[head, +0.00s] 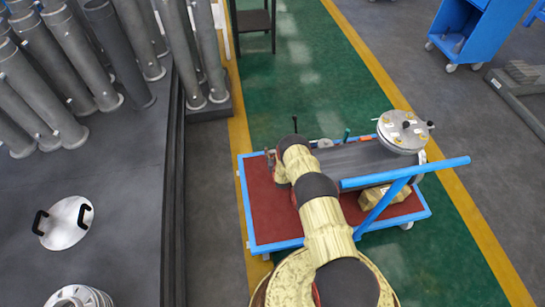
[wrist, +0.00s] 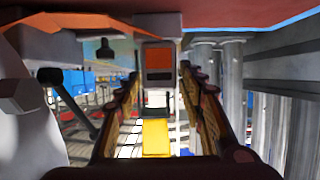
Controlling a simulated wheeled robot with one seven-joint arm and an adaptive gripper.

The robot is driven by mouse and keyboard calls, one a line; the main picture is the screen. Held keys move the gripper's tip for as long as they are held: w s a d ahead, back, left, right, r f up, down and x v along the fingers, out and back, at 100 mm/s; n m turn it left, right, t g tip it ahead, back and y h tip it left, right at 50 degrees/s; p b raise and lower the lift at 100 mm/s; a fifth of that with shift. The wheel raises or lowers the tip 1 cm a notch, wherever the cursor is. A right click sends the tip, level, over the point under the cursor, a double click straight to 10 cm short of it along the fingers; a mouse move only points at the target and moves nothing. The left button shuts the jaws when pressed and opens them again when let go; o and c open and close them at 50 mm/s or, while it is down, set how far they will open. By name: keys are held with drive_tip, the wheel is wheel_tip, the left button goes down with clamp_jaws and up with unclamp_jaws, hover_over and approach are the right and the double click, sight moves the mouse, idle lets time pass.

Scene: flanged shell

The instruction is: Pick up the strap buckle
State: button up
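My gripper (wrist: 160,78) shows in the wrist view with its two fingers apart, one on each side of the middle. A small grey-framed piece with an orange and dark face (wrist: 159,60) appears in the gap between the fingers; it may be the strap buckle, but I cannot be sure. I cannot tell whether the fingers touch it. In the head view my arm reaches over the red-topped cart (head: 268,215), and its links hide the gripper's end. I cannot make out a strap buckle there.
The cart has a blue frame and handle (head: 405,172). A round flanged lid (head: 403,130) and a tan block (head: 388,196) are on it. Grey pipes (head: 75,70) stand on the dark platform at left, with a handled disc (head: 66,222). Green floor lies beyond the cart.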

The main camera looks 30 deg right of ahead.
clamp_jaws()
drive_tip(key=shift+r, duration=0.1)
idle(0.5)
